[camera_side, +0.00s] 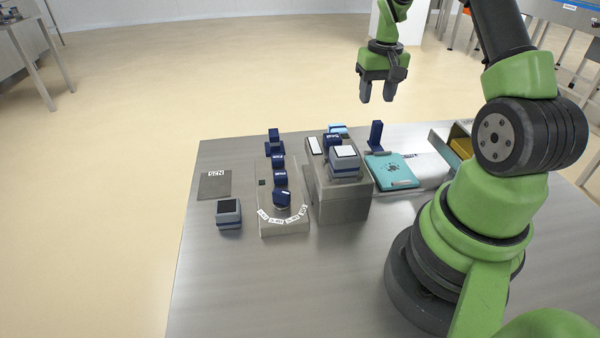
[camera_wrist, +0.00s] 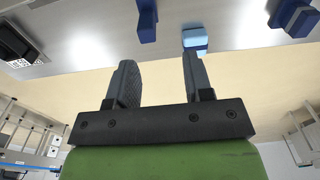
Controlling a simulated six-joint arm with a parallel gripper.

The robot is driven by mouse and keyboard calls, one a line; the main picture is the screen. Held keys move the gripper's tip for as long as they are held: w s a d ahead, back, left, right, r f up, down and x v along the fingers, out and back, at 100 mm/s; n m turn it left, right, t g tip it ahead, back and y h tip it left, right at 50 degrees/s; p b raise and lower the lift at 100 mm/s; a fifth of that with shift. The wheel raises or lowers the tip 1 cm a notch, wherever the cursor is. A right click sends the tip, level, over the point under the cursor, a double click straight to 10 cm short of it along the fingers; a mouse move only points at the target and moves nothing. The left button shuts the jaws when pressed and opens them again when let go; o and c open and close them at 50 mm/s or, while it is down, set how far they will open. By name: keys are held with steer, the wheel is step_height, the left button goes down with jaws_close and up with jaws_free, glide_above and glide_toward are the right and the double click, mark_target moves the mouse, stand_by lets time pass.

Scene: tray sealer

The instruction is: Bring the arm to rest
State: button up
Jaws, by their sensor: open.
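My gripper (camera_side: 378,92) is raised in the air behind and above the far edge of the metal table (camera_side: 260,290) in the side view. Its two dark fingers point down and stand apart, with nothing between them. In the wrist view my gripper (camera_wrist: 157,80) also shows open and empty. The tray sealer's parts stand on the table below it: a grey block (camera_side: 340,205) with a white-topped cap, and a lower panel (camera_side: 285,226) with several dark blue knobs and white labels. My gripper touches none of them.
A teal plate (camera_side: 392,172) with an upright blue handle lies right of the block. A tray with something yellow (camera_side: 461,147) is beside my arm. A dark-topped grey block (camera_side: 229,213) and a dark labelled pad (camera_side: 215,184) are at left. The table's front left is clear.

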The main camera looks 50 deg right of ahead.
steer(key=a+r+n+t, duration=0.2)
steer(key=a+r+t, duration=0.2)
steer(key=a+r, duration=1.2)
steer(key=s+a+r+n+t+y, duration=0.2)
steer(key=s+a, duration=0.9)
steer(key=a, duration=0.1)
steer(key=shift+a+n+t, duration=0.3)
steer(key=shift+n+t, duration=0.1)
